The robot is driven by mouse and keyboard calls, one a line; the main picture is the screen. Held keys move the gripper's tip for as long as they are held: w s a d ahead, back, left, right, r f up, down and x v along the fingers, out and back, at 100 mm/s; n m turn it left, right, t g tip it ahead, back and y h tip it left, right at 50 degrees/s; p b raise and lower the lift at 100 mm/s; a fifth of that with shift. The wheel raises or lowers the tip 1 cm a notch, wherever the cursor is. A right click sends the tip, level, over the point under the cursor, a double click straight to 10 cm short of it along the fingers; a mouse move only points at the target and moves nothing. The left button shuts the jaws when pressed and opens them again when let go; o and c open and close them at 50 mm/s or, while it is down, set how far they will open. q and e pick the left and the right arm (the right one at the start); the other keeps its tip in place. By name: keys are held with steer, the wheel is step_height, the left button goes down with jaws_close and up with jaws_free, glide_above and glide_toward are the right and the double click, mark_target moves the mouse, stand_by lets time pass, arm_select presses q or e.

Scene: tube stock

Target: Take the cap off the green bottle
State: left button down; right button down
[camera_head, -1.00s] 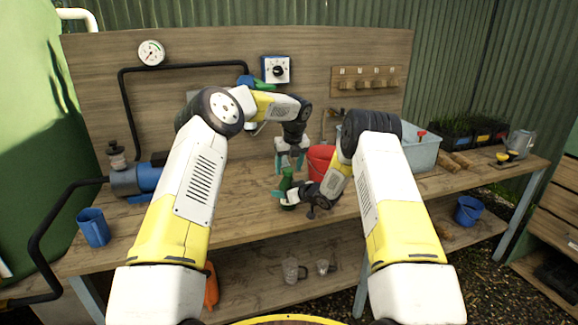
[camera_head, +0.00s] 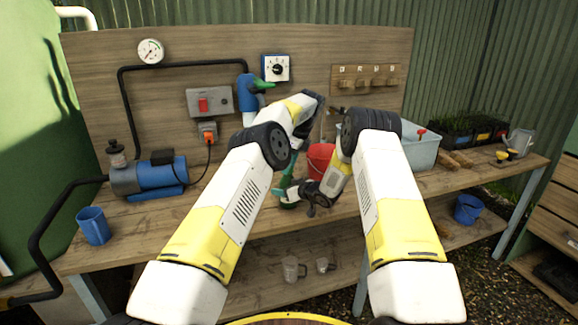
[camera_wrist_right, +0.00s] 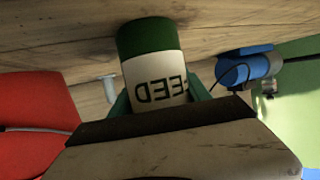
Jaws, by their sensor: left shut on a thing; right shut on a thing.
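The green bottle (camera_head: 288,205) stands on the bench, mostly hidden by my grippers in the head view. The right wrist view shows it upside down, with its green lower part (camera_wrist_right: 146,38) and white label reading FEED (camera_wrist_right: 155,78). My right gripper (camera_head: 281,192) is shut around the bottle's body from the right; its teal fingers flank the label. My left gripper (camera_head: 289,163) is above the bottle, fingers down and shut at its top, where the cap is. The cap itself is hidden by the left gripper and arm.
A red bucket (camera_head: 319,160) stands just behind the right forearm. A blue pump (camera_head: 150,178) and a blue mug (camera_head: 93,226) are at the left. A grey-blue bin (camera_head: 421,150) stands at the right. The bench front between mug and bottle is clear.

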mark_target(291, 170)
arm_select(q)
steer(key=shift+n, duration=0.5)
arm_select(e)
steer(key=shift+s, duration=0.1)
arm_select(q)
steer(key=c, duration=1)
jaws_free()
steer(key=shift+o, duration=0.7)
steer(key=shift+r, duration=0.1)
steer(key=r+n, duration=0.1)
steer(key=n, duration=0.1)
steer(key=r+n+h, duration=0.1)
steer(key=r+n, duration=0.1)
steer(key=n, duration=0.1)
steer(key=s+r+n, duration=0.1)
steer(key=r+n, duration=0.1)
steer(key=n, duration=0.1)
steer(key=shift+d+r+h, duration=0.2)
steer(key=shift+r+h, duration=0.05)
steer(key=shift+h, duration=0.05)
step_height(291, 170, up, 6)
steer(key=a+n+h, duration=0.2)
steer(key=n, duration=0.8)
steer(key=f, duration=0.7)
steer(key=w+d+f, duration=0.1)
steer(key=f, duration=0.3)
steer(key=shift+f, duration=0.35)
